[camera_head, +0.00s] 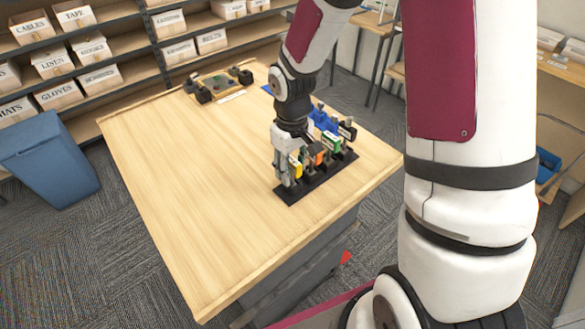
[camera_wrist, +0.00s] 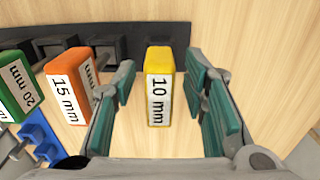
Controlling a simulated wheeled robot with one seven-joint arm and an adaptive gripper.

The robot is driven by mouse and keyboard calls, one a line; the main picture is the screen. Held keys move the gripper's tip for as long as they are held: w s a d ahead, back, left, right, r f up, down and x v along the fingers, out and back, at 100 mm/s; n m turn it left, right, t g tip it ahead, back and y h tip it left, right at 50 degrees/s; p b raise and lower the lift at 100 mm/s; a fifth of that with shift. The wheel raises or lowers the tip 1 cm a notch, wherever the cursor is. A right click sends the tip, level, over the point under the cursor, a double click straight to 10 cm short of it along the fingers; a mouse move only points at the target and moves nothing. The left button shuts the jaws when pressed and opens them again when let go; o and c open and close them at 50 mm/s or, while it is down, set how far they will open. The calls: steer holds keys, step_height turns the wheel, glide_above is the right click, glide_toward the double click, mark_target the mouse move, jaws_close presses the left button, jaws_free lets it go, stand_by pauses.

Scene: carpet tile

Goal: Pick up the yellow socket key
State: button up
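The yellow socket key (camera_wrist: 158,85), labelled 10 mm, stands upright between the open fingers of my gripper (camera_wrist: 165,110) in the wrist view, with space on both sides. In the head view the yellow key (camera_head: 296,168) shows at the front left end of the black rack (camera_head: 316,181), partly hidden by my gripper (camera_head: 284,165). An orange key (camera_wrist: 70,88), labelled 15 mm, is just left of my left finger. A green key (camera_wrist: 14,92), labelled 20 mm, is further left.
The rack stands on a wooden table (camera_head: 190,180) with free room to its left. A blue item (camera_head: 323,120) lies behind the rack. A tray with dark parts (camera_head: 219,84) sits at the far end. Shelves and a blue bin (camera_head: 45,160) are beyond.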

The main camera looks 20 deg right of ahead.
steer(key=shift+c, duration=0.6)
jaws_close()
steer(key=shift+r, duration=0.1)
